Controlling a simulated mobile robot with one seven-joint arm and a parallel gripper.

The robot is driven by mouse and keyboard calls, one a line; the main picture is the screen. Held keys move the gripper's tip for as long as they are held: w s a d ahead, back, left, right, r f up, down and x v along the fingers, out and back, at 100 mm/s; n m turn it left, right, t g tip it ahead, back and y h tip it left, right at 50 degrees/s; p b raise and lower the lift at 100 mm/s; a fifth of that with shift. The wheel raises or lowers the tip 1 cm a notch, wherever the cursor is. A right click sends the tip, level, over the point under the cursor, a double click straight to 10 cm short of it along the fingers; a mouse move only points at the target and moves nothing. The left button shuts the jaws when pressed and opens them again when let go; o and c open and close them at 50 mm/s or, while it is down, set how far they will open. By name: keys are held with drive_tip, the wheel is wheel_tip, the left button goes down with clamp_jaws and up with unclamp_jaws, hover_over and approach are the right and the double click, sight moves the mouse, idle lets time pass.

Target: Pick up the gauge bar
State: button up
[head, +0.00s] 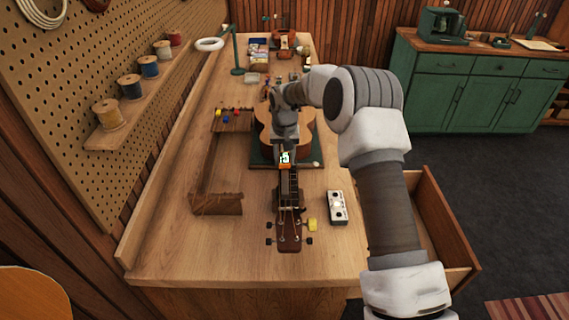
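No object is clearly recognisable as the gauge bar. A white bar-like block with dark round marks (337,207) lies on the bench, right of the ukulele's neck, apart from my gripper. The ukulele (290,222) lies on a dark green mat (257,158), headstock towards the front. My gripper (285,160) points down over the upper neck or lower body of the ukulele. A small part with white, green and orange shows at its tip. The fingers are too small and covered to tell their opening or any contact.
A yellow block (311,224) sits beside the headstock. A wooden holder (217,204) stands left of the neck. An open drawer (440,230) juts out at the right. The bench's front left is clear.

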clamp_jaws()
drive_tip(key=shift+r, duration=0.15)
